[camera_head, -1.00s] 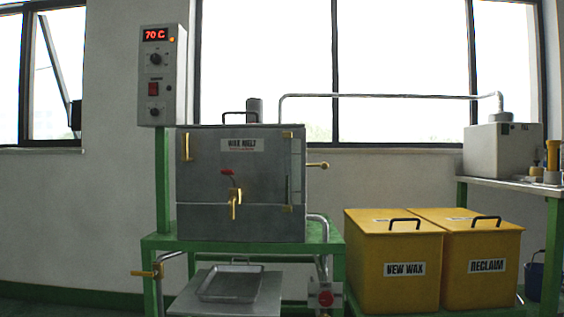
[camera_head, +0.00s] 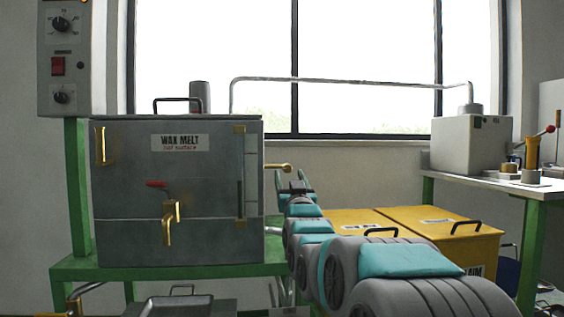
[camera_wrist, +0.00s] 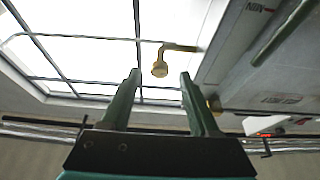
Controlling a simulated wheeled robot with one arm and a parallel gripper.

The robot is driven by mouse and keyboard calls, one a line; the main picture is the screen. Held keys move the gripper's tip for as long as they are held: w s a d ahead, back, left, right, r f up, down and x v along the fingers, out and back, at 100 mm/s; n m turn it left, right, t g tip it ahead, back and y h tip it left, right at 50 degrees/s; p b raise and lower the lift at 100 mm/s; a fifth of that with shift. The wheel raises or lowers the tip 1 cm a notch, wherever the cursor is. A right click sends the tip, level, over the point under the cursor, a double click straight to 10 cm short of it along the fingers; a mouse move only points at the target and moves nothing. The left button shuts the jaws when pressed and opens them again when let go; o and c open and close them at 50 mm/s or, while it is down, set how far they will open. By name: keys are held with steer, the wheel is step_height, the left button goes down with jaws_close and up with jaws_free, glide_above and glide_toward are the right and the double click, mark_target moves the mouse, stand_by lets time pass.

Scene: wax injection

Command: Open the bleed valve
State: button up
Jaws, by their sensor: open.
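The grey wax melt tank (camera_head: 125,190) stands on a green stand. A brass fitting (camera_head: 277,167) with a rounded end sticks out from its right side, likely the bleed valve; no label on it can be read. In the wrist view this brass fitting (camera_wrist: 160,68) shows between and beyond the fingertips, apart from them, its stem running right to the tank wall. My gripper (camera_head: 292,177) is open and empty, just below and right of the fitting in the head view. The wrist view shows both fingers of my gripper (camera_wrist: 160,78) spread apart.
A brass tap (camera_head: 170,220) with a red lever is on the tank front. A control box (camera_head: 64,75) hangs at left. Yellow bins (camera_head: 345,218) stand behind my arm at right. A metal pipe (camera_head: 350,81) runs to a grey box (camera_head: 465,145) on a side table.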

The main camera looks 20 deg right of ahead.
steer(key=x, duration=0.7)
steer(key=shift+w+r, duration=0.2)
steer(key=shift+w, duration=0.1)
steer(key=shift+d, duration=0.1)
steer(key=shift+c, duration=0.2)
jaws_close()
stand_by(0.3)
